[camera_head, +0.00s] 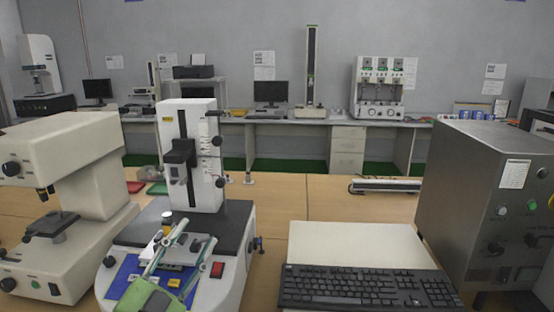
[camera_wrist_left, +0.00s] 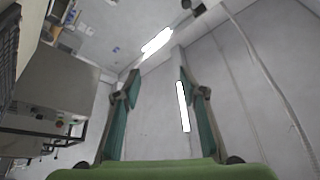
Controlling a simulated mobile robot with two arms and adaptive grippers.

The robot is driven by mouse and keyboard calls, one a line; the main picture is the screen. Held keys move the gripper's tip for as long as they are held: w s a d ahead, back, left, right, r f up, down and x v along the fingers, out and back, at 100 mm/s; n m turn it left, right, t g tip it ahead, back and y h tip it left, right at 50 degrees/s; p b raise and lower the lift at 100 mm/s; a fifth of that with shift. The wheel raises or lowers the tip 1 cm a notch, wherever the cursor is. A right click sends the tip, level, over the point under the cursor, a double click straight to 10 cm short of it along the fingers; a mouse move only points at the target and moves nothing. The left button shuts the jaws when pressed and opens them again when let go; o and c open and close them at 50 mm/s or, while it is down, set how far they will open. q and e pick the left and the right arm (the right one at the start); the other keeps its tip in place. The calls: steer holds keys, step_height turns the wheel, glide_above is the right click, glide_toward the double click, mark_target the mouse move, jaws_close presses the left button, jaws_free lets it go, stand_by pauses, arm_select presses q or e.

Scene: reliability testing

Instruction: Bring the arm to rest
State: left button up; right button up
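My left gripper (camera_head: 197,230) comes up from the bottom edge in the head view, with a green palm and two thin fingers spread apart. It shows in front of the base of a white testing machine (camera_head: 203,147). Its fingers point up and away from me. In the left wrist view the left gripper (camera_wrist_left: 157,75) is open, with only wall and ceiling lights between its fingers. It holds nothing. My right gripper is in neither view.
A beige tester (camera_head: 75,155) stands left and a grey metal box (camera_head: 470,190) right. A black keyboard (camera_head: 365,288) lies in front of a pale box (camera_head: 350,243). A blue mat (camera_head: 125,272) lies on the white machine's base. The wooden table (camera_head: 285,195) has bare room behind.

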arm_select(q)
steer(key=s+a+f+n+g+y, duration=0.1)
steer(key=a+f+n+g+y, duration=0.1)
steer(key=a+f+n+y, duration=0.6)
steer(key=s+f+n+g, duration=0.1)
steer(key=s+f+g, duration=0.2)
steer(key=f, duration=0.4)
steer(key=s+f+n+g, duration=0.1)
steer(key=s+f+g, duration=0.2)
steer(key=s+f, duration=0.3)
steer(key=s+f+g+y, duration=0.1)
steer(key=s+f+g, duration=0.2)
steer(key=s+f, duration=0.2)
step_height(320, 180, down, 3)
steer(key=shift+d+f+n, duration=0.1)
steer(key=shift+n, duration=0.3)
steer(key=s+d+f+g+h, duration=0.1)
steer(key=s+d+f+g, duration=0.2)
steer(key=s, duration=0.4)
steer(key=s+d+f+g+h, duration=0.1)
steer(key=s+f+g, duration=0.2)
steer(key=s+f, duration=0.35)
step_height(320, 180, down, 24)
steer(key=s+r+g, duration=0.1)
steer(key=s, duration=0.2)
steer(key=s+a+f+g, duration=0.1)
steer(key=s+a+f, duration=0.2)
steer(key=s+f, duration=1.4)
steer(key=shift+m+g+y, duration=0.3)
